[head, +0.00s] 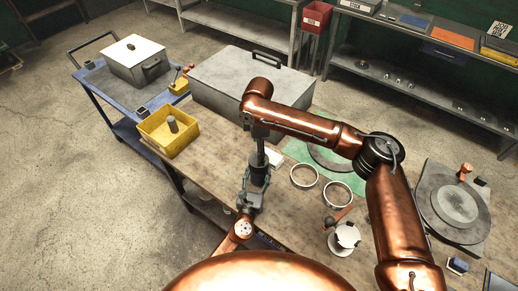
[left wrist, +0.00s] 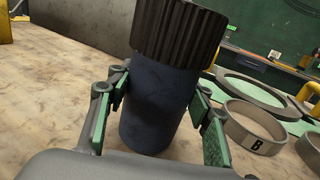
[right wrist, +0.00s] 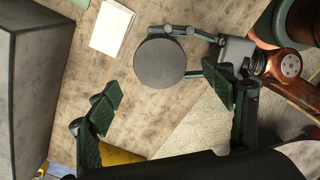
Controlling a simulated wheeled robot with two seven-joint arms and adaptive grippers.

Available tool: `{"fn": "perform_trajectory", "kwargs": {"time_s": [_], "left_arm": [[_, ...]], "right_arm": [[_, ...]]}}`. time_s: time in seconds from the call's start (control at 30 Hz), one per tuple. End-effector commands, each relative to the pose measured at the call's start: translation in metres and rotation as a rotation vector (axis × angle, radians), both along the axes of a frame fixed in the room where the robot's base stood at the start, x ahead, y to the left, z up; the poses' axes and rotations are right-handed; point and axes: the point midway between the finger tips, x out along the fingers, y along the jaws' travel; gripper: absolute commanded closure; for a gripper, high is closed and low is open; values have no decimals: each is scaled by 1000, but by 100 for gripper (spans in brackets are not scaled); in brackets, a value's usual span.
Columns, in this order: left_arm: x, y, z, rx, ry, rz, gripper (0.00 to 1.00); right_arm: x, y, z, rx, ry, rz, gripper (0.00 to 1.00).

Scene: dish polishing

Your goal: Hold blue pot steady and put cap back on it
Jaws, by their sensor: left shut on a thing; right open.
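The blue pot (left wrist: 155,105) stands upright in the left wrist view with the black ribbed cap (left wrist: 178,32) sitting on top of it. My left gripper (left wrist: 160,118) is shut around the pot's body, one finger on each side. In the right wrist view the cap's round grey top (right wrist: 160,63) shows, with the left gripper reaching it from the right. My right gripper (right wrist: 158,103) is open and empty, its fingers spread apart near the cap and not on it. In the head view the cap (head: 259,175) is small, below the right gripper (head: 259,155). Whether the cap is fully tightened cannot be told.
A large grey case (head: 245,85) stands close behind the grippers. A white block (right wrist: 110,27) lies near the pot. Two rings (head: 304,176) (head: 338,194) and a white-topped item (head: 346,236) are to the right. A yellow bin (head: 168,133) sits at the left edge.

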Motion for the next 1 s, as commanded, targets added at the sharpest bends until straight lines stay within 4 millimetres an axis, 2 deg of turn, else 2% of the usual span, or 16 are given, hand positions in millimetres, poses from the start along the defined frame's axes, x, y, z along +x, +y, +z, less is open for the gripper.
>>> {"fn": "perform_trajectory", "kwargs": {"time_s": [0.47, 0.8, 1.0], "left_arm": [[0, 0, -1, 0, 2, 0, 100], [0, 0, -1, 0, 2, 0, 100], [0, 0, -1, 0, 2, 0, 100]], "right_arm": [[0, 0, -4, -1, 1, 23, 25], [-1, -1, -51, -2, 3, 22, 25], [0, -1, -73, -1, 1, 22, 25]]}}
